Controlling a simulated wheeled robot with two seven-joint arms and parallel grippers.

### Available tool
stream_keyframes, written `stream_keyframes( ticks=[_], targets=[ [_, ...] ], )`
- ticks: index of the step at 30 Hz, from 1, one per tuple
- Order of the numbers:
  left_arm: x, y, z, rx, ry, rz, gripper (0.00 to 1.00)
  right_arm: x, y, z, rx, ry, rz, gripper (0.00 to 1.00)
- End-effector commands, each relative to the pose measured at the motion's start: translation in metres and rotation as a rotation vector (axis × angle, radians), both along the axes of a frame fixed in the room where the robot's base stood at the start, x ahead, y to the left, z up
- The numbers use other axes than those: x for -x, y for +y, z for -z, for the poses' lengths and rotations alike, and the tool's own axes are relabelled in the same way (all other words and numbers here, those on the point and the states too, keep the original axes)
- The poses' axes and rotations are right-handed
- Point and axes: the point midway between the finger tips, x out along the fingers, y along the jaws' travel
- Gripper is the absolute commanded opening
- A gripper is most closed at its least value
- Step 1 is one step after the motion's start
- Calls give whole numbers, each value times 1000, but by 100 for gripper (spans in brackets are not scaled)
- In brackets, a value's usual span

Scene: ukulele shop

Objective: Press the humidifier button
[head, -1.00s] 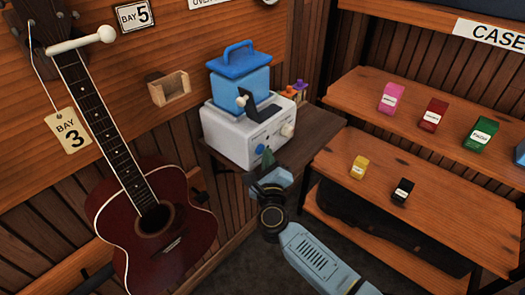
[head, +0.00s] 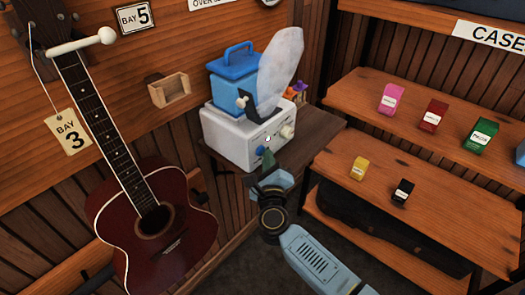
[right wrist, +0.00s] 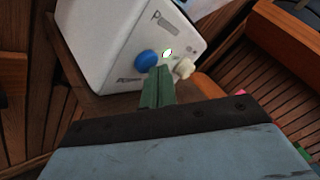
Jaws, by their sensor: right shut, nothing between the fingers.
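The humidifier is a white box (head: 226,135) with a blue lidded tank (head: 232,88) on top, standing on a small wooden shelf. A pale plume of mist (head: 283,68) rises from its dark nozzle. On its front are a round blue button (head: 261,151) and a cream knob (head: 287,131). In the right wrist view the blue button (right wrist: 146,61) sits left of a small lit light (right wrist: 167,53). My right gripper (head: 267,161) is shut and empty, its green fingertips (right wrist: 159,77) just in front of the button's lower right. I cannot tell whether they touch it. My left gripper is not in view.
A red guitar (head: 155,215) hangs at the left. A wooden wall holder (head: 168,90) is behind. At the right, wooden shelves (head: 425,205) carry several small coloured boxes. Small orange and purple items (head: 298,90) stand behind the humidifier.

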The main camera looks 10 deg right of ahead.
Motion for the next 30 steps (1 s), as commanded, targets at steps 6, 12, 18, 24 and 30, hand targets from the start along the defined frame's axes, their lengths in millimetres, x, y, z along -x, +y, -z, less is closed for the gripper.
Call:
stream_keyframes(
  ticks=[6, 12, 18, 24, 30],
  targets=[
    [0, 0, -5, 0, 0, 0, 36, 9, -6, -1, 2, 0, 0, 0],
    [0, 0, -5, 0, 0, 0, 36, 9, -7, 0, 2, 1, 1, 0],
    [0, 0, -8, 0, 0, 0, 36, 14, -11, 0, 3, 2, 2, 0],
    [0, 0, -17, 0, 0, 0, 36, 31, -24, -1, 3, 2, 2, 0],
    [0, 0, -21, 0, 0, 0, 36, 44, -35, 0, 1, 1, 2, 0]
  ],
)
